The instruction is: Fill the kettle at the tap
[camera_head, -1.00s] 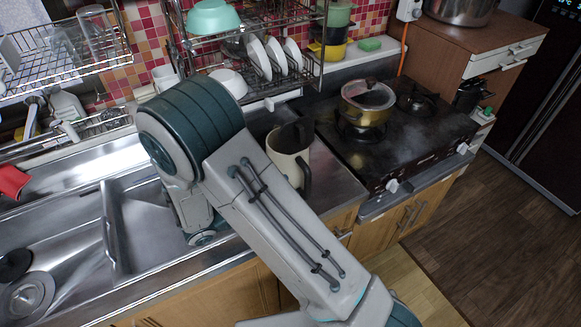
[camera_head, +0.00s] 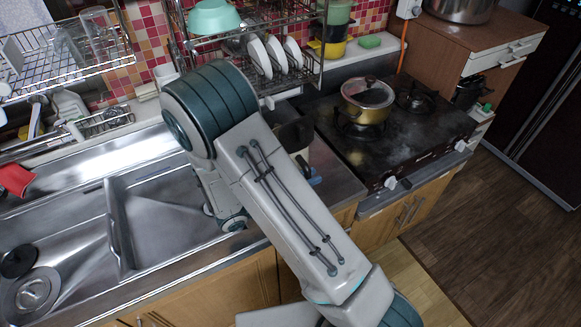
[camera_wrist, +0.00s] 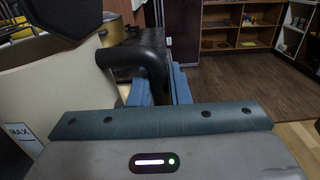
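The cream kettle with a black handle stands on the counter between sink and stove. In the head view my arm covers most of it, leaving its dark top (camera_head: 294,132) showing. In the wrist view its cream body (camera_wrist: 55,90) with a MAX mark fills the left, and its black handle (camera_wrist: 153,55) curves down between the blue fingers of my gripper (camera_wrist: 161,88). The fingers lie on both sides of the handle; whether they press on it cannot be told. One blue fingertip shows in the head view (camera_head: 315,181). I cannot make out the tap clearly.
The steel sink (camera_head: 165,222) lies left of the kettle. The stove (camera_head: 405,145), with a lidded brass pot (camera_head: 366,108), is close on the right. A dish rack (camera_head: 268,75) hangs behind. A red object (camera_head: 15,180) is at the far left.

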